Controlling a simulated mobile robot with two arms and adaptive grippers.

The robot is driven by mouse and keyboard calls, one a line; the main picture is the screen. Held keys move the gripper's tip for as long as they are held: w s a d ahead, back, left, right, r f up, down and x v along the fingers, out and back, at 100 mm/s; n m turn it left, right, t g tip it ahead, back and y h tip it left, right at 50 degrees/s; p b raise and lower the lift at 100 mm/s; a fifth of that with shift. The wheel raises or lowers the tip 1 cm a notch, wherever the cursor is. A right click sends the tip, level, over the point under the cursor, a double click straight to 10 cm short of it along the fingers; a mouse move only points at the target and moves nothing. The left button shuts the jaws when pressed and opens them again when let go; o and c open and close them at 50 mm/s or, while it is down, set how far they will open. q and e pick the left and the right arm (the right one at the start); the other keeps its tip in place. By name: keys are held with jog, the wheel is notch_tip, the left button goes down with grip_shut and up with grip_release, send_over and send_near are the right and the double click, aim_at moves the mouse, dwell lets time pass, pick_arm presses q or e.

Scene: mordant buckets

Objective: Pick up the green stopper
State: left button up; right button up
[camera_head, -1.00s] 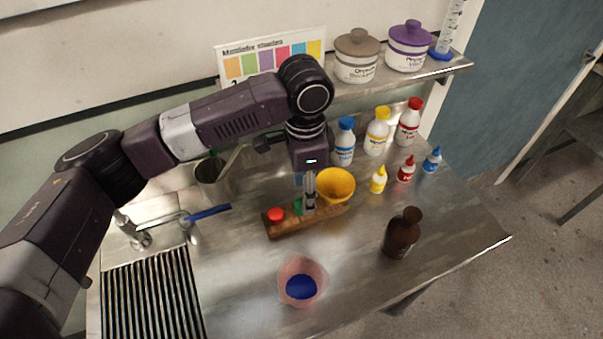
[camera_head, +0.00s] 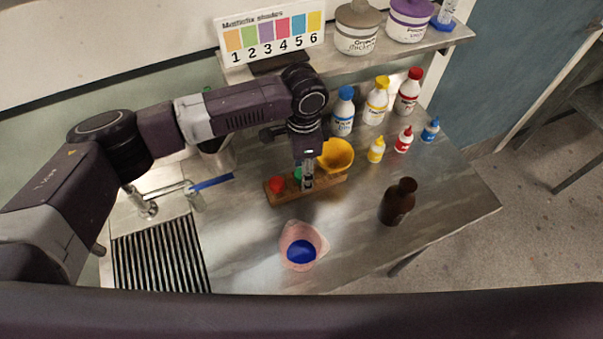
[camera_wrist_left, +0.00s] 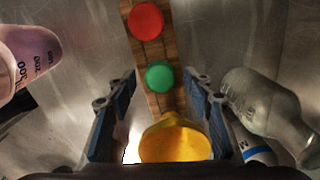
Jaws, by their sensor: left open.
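The green stopper (camera_head: 298,174) sits in a wooden rack (camera_head: 285,197), partly hidden by my left gripper (camera_head: 308,184) in the head view. In the left wrist view the green stopper (camera_wrist_left: 158,76) is between a red stopper (camera_wrist_left: 145,21) and a yellow funnel-like piece (camera_wrist_left: 175,140). My left gripper (camera_wrist_left: 161,78) is open, with one blue-padded finger on each side of the rack line. The green stopper shows between the fingertips with gaps on both sides. My right gripper is not in view.
A pink beaker with blue liquid (camera_head: 300,248) stands in front of the rack. A brown bottle (camera_head: 397,204) stands to the right. Several capped bottles (camera_head: 376,104) stand behind. The front right counter is clear.

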pick_arm(q)
jog(key=c, duration=0.8)
jog(key=shift+c, duration=1.4)
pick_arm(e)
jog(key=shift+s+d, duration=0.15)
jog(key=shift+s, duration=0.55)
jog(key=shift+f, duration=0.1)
pick_arm(q)
jog(key=shift+r, duration=0.15)
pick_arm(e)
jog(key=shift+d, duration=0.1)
pick_arm(q)
jog(key=shift+r, duration=0.25)
notch_tip(320, 180, up, 19)
jog(key=b, duration=0.4)
jog(key=shift+r+b, duration=0.15)
jog(key=shift+b, duration=0.2)
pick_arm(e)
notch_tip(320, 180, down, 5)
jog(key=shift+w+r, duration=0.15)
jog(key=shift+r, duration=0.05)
